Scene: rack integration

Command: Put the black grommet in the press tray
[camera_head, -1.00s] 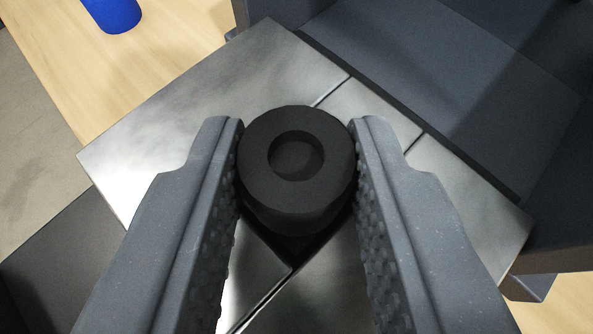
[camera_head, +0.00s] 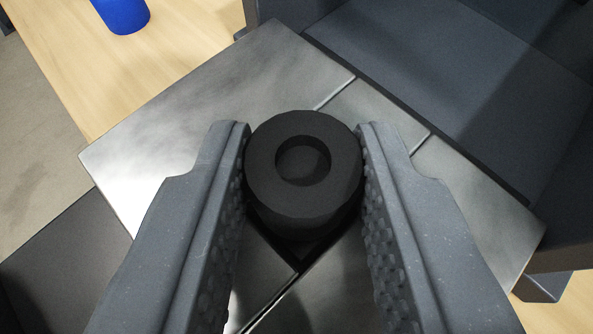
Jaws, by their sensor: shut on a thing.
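The black grommet (camera_head: 260,166) is a thick round ring with a hole in its top face, seen from above. My gripper (camera_head: 304,168) is shut on it, with one textured finger on each side. The grommet is upright over a dark square-cornered recess (camera_head: 298,258) in a grey metal plate (camera_head: 150,150). I cannot tell whether it touches the recess floor or hangs above it. I cannot tell for certain whether this plate is the press tray. The fingers hide much of the plate on both sides.
A dark grey housing (camera_head: 450,80) stands behind the plate at the upper right. A blue cylinder (camera_head: 122,14) stands on the wooden table (camera_head: 60,60) at the upper left. Thin grooves (camera_head: 335,93) run across the plate.

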